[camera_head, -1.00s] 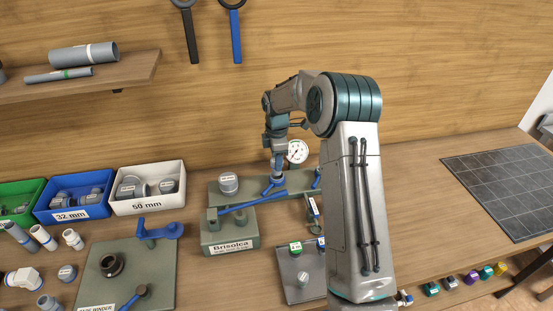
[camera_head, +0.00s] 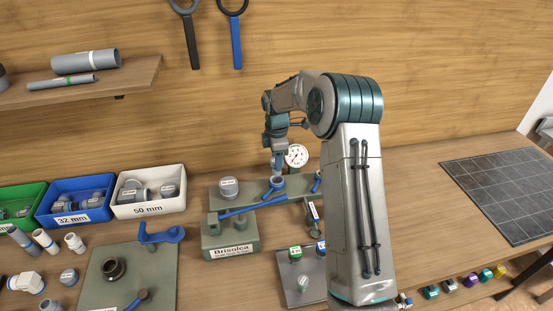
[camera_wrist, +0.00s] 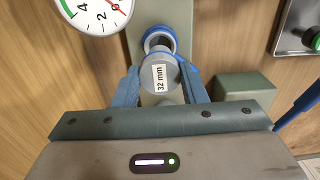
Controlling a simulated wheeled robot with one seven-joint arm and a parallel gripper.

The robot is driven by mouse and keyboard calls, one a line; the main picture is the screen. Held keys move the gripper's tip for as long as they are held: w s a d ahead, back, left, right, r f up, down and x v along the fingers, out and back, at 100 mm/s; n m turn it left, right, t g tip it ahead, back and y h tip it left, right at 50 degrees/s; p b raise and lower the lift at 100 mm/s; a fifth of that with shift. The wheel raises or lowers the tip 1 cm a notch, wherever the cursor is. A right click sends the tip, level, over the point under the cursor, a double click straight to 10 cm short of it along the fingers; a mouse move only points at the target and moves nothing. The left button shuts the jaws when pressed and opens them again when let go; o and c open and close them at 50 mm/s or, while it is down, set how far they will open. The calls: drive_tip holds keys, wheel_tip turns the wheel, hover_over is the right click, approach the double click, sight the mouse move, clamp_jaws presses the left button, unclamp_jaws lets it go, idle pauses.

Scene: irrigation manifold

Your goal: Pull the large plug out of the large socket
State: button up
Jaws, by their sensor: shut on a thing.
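My gripper (camera_head: 277,170) is above a blue-rimmed socket (camera_head: 277,184) on the grey-green manifold block. In the wrist view my gripper (camera_wrist: 161,82) has its blue fingers shut on a grey plug (camera_wrist: 158,78) labelled "32 mm". The blue socket ring (camera_wrist: 158,38) shows just behind the plug. The held plug looks raised over the socket, but its lower end is hidden, so I cannot tell if it is fully clear. Another grey capped plug (camera_head: 228,187), wider-looking, sits upright at the left of the manifold; its label is too small to read.
A pressure gauge (camera_head: 297,156) stands close behind my gripper. A blue lever (camera_head: 240,209) crosses the Brisolca block (camera_head: 231,238) in front. Fitting bins (camera_head: 148,208) are at the left. A dark grid mat (camera_head: 500,190) lies bare at the right.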

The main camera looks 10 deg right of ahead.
drive_tip(key=shift+r, duration=0.1)
drive_tip(key=shift+r+p, duration=1.3)
drive_tip(key=shift+r, duration=0.75)
